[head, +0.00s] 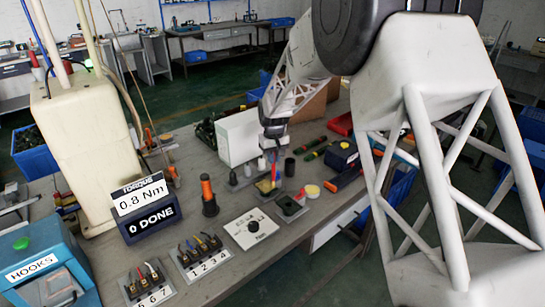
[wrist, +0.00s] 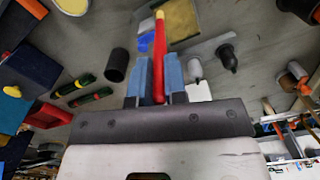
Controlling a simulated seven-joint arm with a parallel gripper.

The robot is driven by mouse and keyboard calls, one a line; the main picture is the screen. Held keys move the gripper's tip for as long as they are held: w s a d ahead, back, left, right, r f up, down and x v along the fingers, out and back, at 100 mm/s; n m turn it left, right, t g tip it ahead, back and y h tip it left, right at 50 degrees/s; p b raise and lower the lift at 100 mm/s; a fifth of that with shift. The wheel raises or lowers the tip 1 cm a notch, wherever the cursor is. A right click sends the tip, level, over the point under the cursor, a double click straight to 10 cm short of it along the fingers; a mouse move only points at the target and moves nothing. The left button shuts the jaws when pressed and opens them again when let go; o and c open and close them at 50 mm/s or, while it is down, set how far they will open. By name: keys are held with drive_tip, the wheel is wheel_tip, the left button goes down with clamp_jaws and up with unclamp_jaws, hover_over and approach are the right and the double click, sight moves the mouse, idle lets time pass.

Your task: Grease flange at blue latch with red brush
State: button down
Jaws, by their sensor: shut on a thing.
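My gripper (wrist: 159,80) is shut on the red brush (wrist: 159,60), between its blue-grey fingers. The brush's yellow tip points away from the gripper, toward a yellowish square plate (wrist: 182,24), perhaps the flange. A small bright blue piece (wrist: 145,42), perhaps the blue latch, lies just left of the brush in the wrist view. In the head view my gripper (head: 270,153) points down, with the red brush (head: 273,174) over the yellowish plate (head: 265,187). I cannot tell whether the tip touches the plate.
A black cylinder (head: 290,167) stands close to the right of the gripper. A dark tray (head: 288,205) and a pale yellow-topped pot (head: 312,190) are nearer the front edge. A white box (head: 238,137) stands behind. An orange-and-black spool (head: 208,195) stands at left.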

drive_tip(key=shift+r, duration=0.1)
idle(0.3)
drive_tip(key=shift+r, duration=1.45)
drive_tip(key=shift+w, duration=0.1)
drive_tip(key=w+a, duration=0.1)
drive_tip(key=w+a+r, duration=0.1)
drive_tip(key=w+a, duration=0.1)
drive_tip(key=shift+f, duration=0.2)
drive_tip(key=shift+f, duration=1.85)
idle(0.4)
